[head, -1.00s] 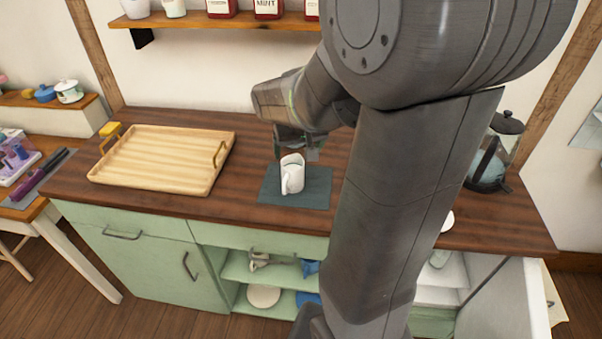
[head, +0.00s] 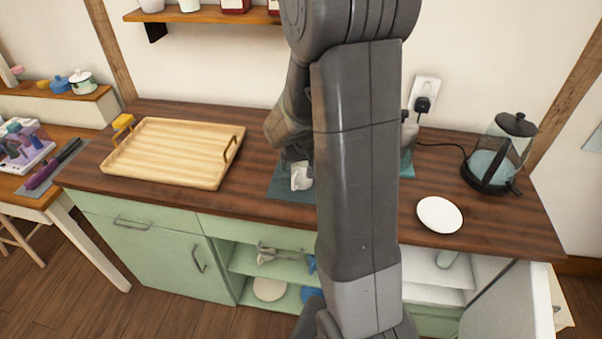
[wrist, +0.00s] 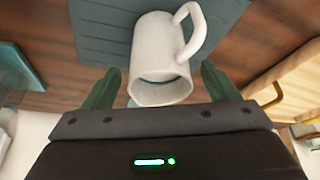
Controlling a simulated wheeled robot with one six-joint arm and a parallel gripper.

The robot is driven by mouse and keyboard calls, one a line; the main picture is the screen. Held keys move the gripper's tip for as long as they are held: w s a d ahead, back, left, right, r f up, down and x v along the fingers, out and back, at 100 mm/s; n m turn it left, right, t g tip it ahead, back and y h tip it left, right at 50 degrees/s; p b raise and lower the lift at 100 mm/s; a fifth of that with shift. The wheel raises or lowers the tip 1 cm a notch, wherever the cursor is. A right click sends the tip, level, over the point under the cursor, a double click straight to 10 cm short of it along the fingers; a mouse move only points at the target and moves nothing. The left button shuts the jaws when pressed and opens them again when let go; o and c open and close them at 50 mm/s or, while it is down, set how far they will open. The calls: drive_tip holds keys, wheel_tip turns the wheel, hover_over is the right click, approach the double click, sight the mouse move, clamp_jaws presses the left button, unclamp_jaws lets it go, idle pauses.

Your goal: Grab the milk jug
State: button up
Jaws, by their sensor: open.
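The white milk jug (head: 301,176) stands on a dark blue-grey mat (head: 283,189) on the wooden counter. In the head view my arm hides its right part. In the wrist view the jug (wrist: 160,55) lies ahead of my gripper (wrist: 160,92), with its handle at the upper right and its open rim facing the gripper. The two green fingers are apart, one to each side of the jug's rim.
A wooden tray (head: 170,152) with handles lies left of the mat. A white plate (head: 440,214) and a glass kettle (head: 500,155) with a cord stand to the right. A wall shelf (head: 215,15) hangs above. Bare counter lies between the plate and kettle.

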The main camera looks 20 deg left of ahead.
drive_tip(key=shift+x, duration=1.05)
drive_tip(key=c, duration=1.3)
drive_tip(key=shift+r, duration=0.1)
